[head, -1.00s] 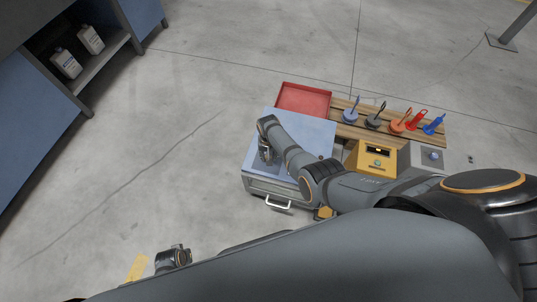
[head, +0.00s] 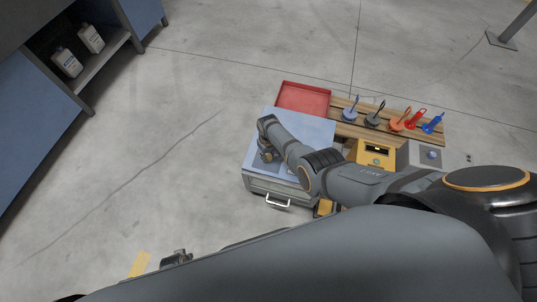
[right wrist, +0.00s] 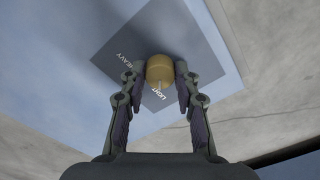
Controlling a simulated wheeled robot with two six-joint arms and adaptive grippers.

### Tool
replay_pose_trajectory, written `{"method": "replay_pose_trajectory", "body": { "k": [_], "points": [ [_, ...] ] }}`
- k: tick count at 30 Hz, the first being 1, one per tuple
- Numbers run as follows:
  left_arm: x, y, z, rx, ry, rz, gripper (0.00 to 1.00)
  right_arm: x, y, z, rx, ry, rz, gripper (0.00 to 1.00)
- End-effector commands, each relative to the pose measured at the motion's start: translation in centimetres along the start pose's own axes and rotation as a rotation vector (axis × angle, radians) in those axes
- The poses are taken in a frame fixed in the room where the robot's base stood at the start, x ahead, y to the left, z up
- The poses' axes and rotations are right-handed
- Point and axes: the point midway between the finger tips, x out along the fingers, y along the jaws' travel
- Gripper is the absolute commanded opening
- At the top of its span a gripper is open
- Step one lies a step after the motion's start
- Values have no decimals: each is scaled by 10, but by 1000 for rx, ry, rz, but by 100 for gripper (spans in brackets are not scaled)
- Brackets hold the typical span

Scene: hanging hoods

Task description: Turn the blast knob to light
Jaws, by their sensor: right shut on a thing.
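The blast knob (right wrist: 160,69) is a tan round knob on a dark grey plate (right wrist: 181,40), seen in the right wrist view. The plate carries the words HEAVY and LIGHT. A pale mark on the knob's lower side points toward the word LIGHT. My right gripper (right wrist: 160,75) is shut on the knob, one finger on each side. In the head view my right gripper (head: 270,156) is over the blue top of a cabinet (head: 310,125), and the knob is hidden there. My left gripper (head: 177,258) shows only partly at the bottom, away from the cabinet.
A red tray (head: 303,97) lies behind the cabinet. A wooden rack (head: 352,133) holds several coloured tools. A yellow box (head: 374,153) and a grey box with a blue knob (head: 431,154) stand right of my right forearm. Open floor lies left.

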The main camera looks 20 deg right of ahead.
Motion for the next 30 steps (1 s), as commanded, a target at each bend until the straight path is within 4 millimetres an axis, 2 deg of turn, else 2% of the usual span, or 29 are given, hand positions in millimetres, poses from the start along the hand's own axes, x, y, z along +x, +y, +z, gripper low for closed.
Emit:
{"method": "replay_pose_trajectory", "body": {
  "k": [12,13,18,30],
  "points": [
    [1,0,1,0,-1,0,0,0,0,0,-8,-1,0,0],
    [1,0,1,0,-1,0,0,0,0,0,-8,-1,0,32],
    [1,0,1,0,-1,0,0,0,0,0,-8,0,0,54],
    [1,2,-2,-1,3,2,0,-4,0,-1,-7,2,0,54]
  ]
}}
